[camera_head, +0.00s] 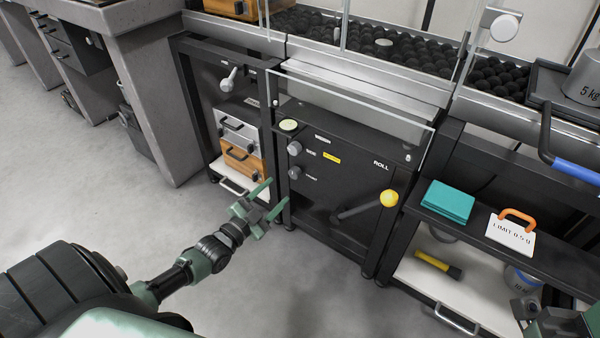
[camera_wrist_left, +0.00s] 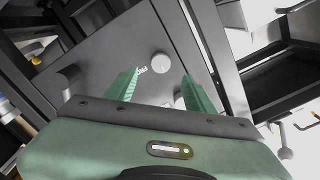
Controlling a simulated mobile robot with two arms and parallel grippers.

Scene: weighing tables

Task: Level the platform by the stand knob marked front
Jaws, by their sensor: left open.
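The black stand marked ROLL (camera_head: 345,180) has two grey knobs on its front face, an upper knob (camera_head: 295,147) and a lower knob (camera_head: 295,172). Each has a small label too blurred to read surely. A round yellow-green bubble level (camera_head: 288,125) sits at the stand's top left; its bubble is too small to read. My left gripper (camera_head: 278,191) is open and empty, just in front of and below the lower knob, apart from it. In the left wrist view, a round knob (camera_wrist_left: 161,62) shows beyond and between the open fingers (camera_wrist_left: 160,76).
A lever with a yellow ball (camera_head: 389,198) sticks out at the stand's right. A clear panel frames the stand's top. Right stands a shelf with a teal block (camera_head: 447,201) and an orange-handled card (camera_head: 511,232). Left is a drawer unit (camera_head: 238,140). Open floor lies in front.

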